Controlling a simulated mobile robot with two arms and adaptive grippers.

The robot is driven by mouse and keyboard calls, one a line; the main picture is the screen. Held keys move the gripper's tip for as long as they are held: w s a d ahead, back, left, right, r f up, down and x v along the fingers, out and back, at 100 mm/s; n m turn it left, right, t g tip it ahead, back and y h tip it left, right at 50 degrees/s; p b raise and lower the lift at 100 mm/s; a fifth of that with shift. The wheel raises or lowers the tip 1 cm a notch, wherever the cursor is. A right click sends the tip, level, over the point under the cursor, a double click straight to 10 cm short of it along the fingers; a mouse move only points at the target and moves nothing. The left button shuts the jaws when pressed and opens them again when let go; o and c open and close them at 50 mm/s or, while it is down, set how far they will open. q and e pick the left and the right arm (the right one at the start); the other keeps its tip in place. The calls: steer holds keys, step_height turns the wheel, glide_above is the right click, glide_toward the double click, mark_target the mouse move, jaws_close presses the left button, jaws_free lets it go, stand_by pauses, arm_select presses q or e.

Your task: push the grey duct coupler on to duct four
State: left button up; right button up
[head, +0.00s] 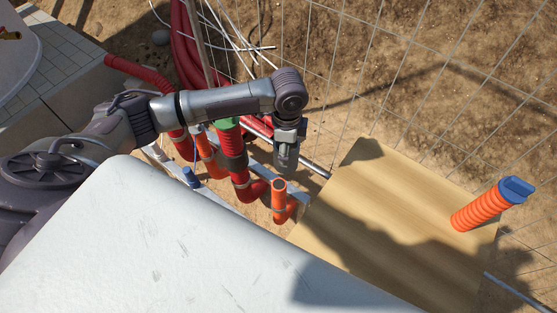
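My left gripper (286,160) points down at the end of the arm from the left, above and just beyond an upright orange duct stub (279,190) with an open dark top. Dark grey shapes at the gripper's end could be its fingers or a grey coupler in them; I cannot tell which. A row of ducts rises left of it: a red corrugated one (231,140) with a green top and a dark grey band, an orange one (208,150) and another red one (179,145). No number shows, so I cannot tell which is duct four. My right gripper is not in view.
A wooden board (375,220) lies at right, with an orange corrugated pipe with a blue cap (490,205) on it. A wire mesh (400,80) runs behind over bare soil. Red hoses (185,50) lie behind the arm. A large pale surface (160,240) fills the front.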

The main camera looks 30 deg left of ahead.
arm_select(q)
step_height(320, 180, down, 10)
steer(key=a+m+b, duration=0.2)
steer(key=m, duration=0.3)
steer(key=shift+w+a+m, duration=0.2)
steer(key=shift+w+m, duration=0.1)
steer(key=shift+w, duration=0.1)
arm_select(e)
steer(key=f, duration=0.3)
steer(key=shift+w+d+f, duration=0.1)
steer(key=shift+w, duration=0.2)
arm_select(q)
steer(key=shift+r, duration=0.1)
step_height(320, 180, down, 5)
steer(key=shift+a+f+b, duration=0.1)
steer(key=shift+b, duration=1.1)
steer(key=shift+f, duration=0.4)
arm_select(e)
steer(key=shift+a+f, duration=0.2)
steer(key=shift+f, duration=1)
arm_select(q)
steer(key=shift+f+b, duration=0.9)
steer(key=shift+f, duration=0.8)
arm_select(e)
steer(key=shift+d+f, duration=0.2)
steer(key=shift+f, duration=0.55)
arm_select(q)
steer(key=shift+f, duration=0.15)
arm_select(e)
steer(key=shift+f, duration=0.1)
